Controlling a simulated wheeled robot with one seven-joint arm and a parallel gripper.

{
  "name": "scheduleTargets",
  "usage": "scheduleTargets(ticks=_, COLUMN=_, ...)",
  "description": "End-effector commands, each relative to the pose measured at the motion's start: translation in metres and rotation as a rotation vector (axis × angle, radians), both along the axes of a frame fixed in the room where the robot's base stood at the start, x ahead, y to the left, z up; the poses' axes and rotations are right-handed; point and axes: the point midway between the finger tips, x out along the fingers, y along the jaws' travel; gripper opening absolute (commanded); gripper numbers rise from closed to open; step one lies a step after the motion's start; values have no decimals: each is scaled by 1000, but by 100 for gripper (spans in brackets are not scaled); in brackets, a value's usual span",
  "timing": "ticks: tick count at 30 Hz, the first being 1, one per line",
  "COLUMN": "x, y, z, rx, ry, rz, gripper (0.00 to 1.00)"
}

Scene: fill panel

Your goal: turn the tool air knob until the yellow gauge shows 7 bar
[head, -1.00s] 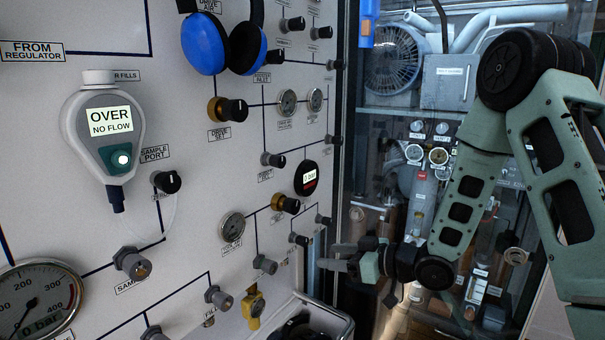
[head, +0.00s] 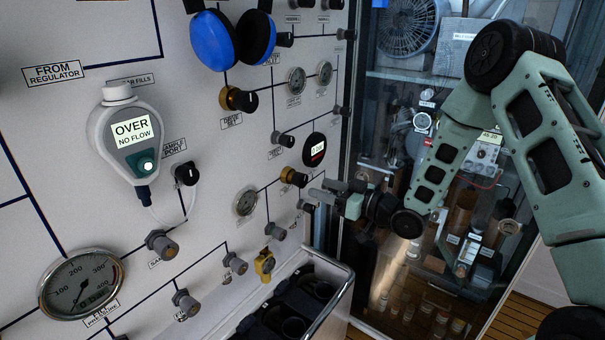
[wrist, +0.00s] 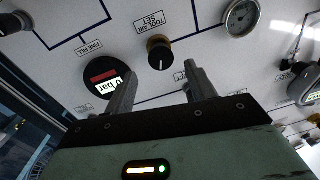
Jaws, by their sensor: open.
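The tool air knob (head: 292,177) is a black knob on a brass collar on the white panel. In the wrist view the knob (wrist: 158,53), labelled TOOL AIR SET, lies ahead of the fingertips, roughly between their lines, with a white pointer line. My gripper (head: 318,194) is open and empty, just right of and below the knob in the head view. Its two fingers (wrist: 160,78) stand apart, not touching the knob.
A round black display (head: 314,150) reading 0 bar sits above the knob; it also shows in the wrist view (wrist: 104,78). A small dial (head: 246,202) is left of the knob. A railed bin (head: 335,305) stands below. Other knobs crowd nearby.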

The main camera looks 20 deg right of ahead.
Motion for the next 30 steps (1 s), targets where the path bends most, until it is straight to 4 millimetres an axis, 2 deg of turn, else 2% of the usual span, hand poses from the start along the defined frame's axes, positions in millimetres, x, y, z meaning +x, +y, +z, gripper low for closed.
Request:
scheduleTargets(ticks=3, x=19, y=17, z=4, rx=1, ry=0, rz=3, gripper=55)
scheduleTargets(ticks=10, x=45, y=39, z=3, rx=1, ry=-1, rz=2, gripper=55)
scheduleTargets(ticks=15, x=53, y=45, z=1, rx=0, ry=0, rz=0, gripper=55)
scheduleTargets(ticks=24, x=54, y=46, z=0, rx=0, ry=0, rz=0, gripper=55)
scheduleTargets(ticks=29, x=55, y=46, z=0, rx=0, ry=0, rz=0, gripper=12)
scheduleTargets(ticks=30, x=54, y=46, z=0, rx=0, ry=0, rz=0, gripper=12)
